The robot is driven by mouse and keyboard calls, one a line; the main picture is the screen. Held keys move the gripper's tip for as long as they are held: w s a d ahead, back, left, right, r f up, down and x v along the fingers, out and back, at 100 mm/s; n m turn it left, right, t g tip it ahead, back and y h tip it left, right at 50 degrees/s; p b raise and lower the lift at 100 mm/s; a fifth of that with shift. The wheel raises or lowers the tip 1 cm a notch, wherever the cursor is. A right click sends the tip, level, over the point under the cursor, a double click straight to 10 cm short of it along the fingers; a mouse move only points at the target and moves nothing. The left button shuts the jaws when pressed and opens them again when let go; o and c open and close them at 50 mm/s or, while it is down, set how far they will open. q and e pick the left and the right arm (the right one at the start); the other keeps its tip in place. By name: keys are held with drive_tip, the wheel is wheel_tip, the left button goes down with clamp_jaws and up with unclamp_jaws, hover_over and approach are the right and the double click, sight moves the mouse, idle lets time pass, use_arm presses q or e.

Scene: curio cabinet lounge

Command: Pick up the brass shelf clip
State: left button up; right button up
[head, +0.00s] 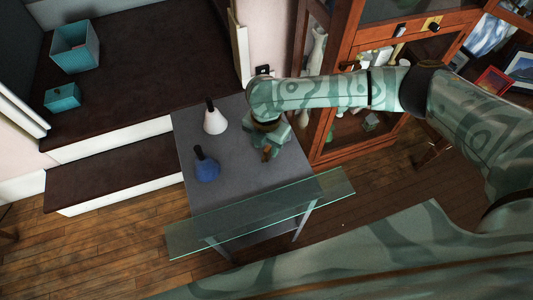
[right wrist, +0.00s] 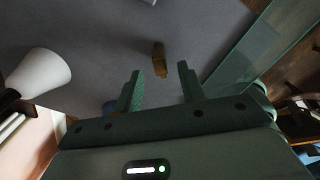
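The brass shelf clip (head: 266,154) is a small golden-brown piece on the grey table (head: 240,178), by my right gripper (head: 270,146). In the right wrist view the clip (right wrist: 159,58) shows ahead of my right gripper (right wrist: 160,69), roughly centred between its two green fingertips. The fingers are apart with nothing held between them, and neither visibly touches the clip. How high the fingertips are above the tabletop is hard to tell. My left gripper is not in view.
A white cone-shaped bottle (head: 215,120) and a blue bottle (head: 206,166) stand on the table's left half. A glass shelf (head: 262,212) lies across its front edge, overhanging both sides. A wooden cabinet (head: 339,50) stands right behind. Teal boxes (head: 75,47) sit on the dark platform.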

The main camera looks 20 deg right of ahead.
sight(267, 150)
wheel_tip(267, 150, down, 5)
drive_tip(key=shift+f+b, duration=0.1)
drive_tip(key=shift+b, duration=1.15)
drive_tip(key=shift+r, duration=0.2)
clamp_jaws()
